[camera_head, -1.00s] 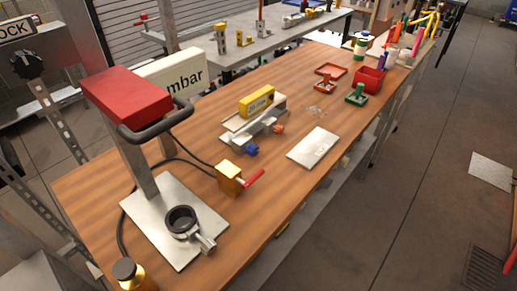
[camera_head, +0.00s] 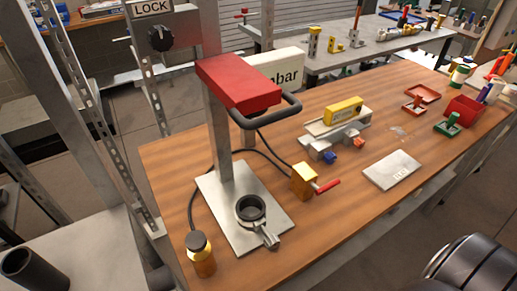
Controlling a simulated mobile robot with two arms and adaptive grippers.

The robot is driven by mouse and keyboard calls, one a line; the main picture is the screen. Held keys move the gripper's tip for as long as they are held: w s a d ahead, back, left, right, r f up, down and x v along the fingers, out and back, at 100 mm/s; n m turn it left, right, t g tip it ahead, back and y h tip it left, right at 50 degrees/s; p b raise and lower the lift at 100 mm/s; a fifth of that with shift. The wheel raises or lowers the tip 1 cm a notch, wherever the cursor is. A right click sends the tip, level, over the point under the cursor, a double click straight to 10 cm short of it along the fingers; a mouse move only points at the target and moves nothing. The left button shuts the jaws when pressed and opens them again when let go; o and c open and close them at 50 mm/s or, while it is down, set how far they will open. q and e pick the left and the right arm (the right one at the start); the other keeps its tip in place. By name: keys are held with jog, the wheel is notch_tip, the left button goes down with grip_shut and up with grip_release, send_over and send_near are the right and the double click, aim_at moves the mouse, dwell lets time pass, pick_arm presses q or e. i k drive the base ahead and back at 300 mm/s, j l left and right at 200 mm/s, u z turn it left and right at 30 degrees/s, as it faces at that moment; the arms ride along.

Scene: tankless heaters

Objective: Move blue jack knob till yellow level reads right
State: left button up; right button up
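The yellow level (camera_head: 343,110) rests on a pale metal bar on the wooden bench, right of the red-topped stand. Its reading is too small to make out. The blue jack knob (camera_head: 330,156) sticks out at the front of the metal jack base (camera_head: 318,146) under that bar. An orange-red knob (camera_head: 357,142) is just to its right. Neither of my grippers is in view, and nothing is seen touching the knob.
A stand with a red head (camera_head: 238,82) and black handle is left of the jack. A yellow block with a red lever (camera_head: 304,180) lies in front, a flat plate (camera_head: 392,170) to the right. A brown bottle (camera_head: 201,254) stands at the near corner of the wooden bench (camera_head: 285,258).

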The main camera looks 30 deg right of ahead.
aim_at(330, 157)
jog(key=l+u, duration=0.35)
jog(key=u, duration=0.15)
jog(key=k+l+u, duration=0.15)
jog(key=l+u, duration=0.15)
jog(key=u, duration=0.15)
jog(key=k+l+u, duration=0.15)
jog(key=u, duration=0.35)
jog(key=k+l+u, duration=0.2)
jog(key=u, duration=0.25)
jog(key=k+l+u, duration=0.25)
jog(key=u, duration=0.25)
